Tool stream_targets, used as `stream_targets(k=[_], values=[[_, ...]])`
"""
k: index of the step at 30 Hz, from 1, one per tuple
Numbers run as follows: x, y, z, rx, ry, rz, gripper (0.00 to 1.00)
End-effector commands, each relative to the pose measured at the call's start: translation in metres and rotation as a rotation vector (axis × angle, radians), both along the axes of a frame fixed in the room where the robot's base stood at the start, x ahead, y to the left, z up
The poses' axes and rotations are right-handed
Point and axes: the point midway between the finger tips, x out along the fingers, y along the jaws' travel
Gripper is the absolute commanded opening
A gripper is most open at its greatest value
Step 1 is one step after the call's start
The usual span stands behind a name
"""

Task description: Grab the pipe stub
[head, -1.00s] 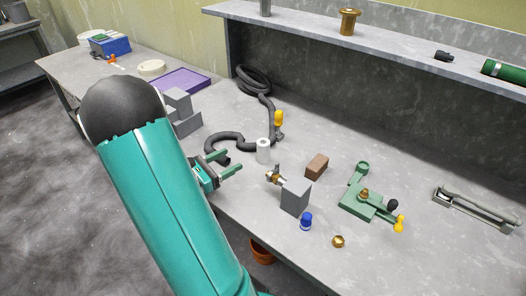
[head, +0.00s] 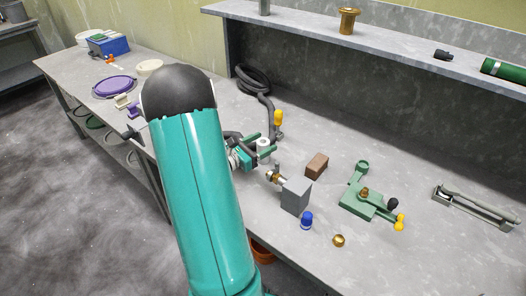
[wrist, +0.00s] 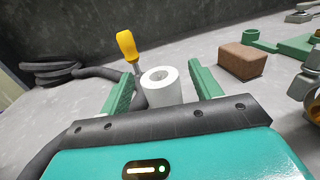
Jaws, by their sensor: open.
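The pipe stub (wrist: 161,86) is a short, light grey-white cylinder with a hole in its top. It stands upright on the bench. In the head view the pipe stub (head: 264,144) shows just at the end of my arm. My gripper (wrist: 159,68) is open, with one green finger on each side of the stub and gaps visible in the wrist view. The stub's lower part is hidden behind the gripper body. In the head view my gripper (head: 260,147) is partly covered by my arm.
A yellow-handled screwdriver (wrist: 127,46) and a black hose (wrist: 92,72) are close behind the stub. A brown block (head: 316,166), a grey block (head: 295,196) and a green fixture (head: 357,203) stand to the right. A shelf (head: 400,50) runs above the bench's back.

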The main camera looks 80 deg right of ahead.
Motion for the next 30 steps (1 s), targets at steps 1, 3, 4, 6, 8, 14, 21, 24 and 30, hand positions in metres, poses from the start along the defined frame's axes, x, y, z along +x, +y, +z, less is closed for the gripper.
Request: stream_targets(k=[1, 3, 4, 6, 8, 14, 21, 24, 30], values=[[-0.002, -0.003, 0.000, 0.000, 0.000, 0.000, 0.63], [-0.003, -0.004, 0.000, 0.001, 0.001, 0.001, 0.63], [-0.003, -0.004, 0.000, 0.001, 0.001, 0.002, 0.63], [-0.003, -0.004, 0.000, 0.001, 0.001, 0.002, 0.63], [-0.003, -0.004, 0.000, 0.001, 0.001, 0.002, 0.63], [-0.002, -0.004, 0.000, 0.001, 0.001, 0.001, 0.26], [-0.002, -0.004, 0.000, 0.000, 0.000, 0.001, 0.14], [-0.002, -0.004, 0.001, 0.000, 0.000, 0.001, 0.14], [-0.002, -0.004, 0.011, -0.003, 0.000, 0.001, 0.14]])
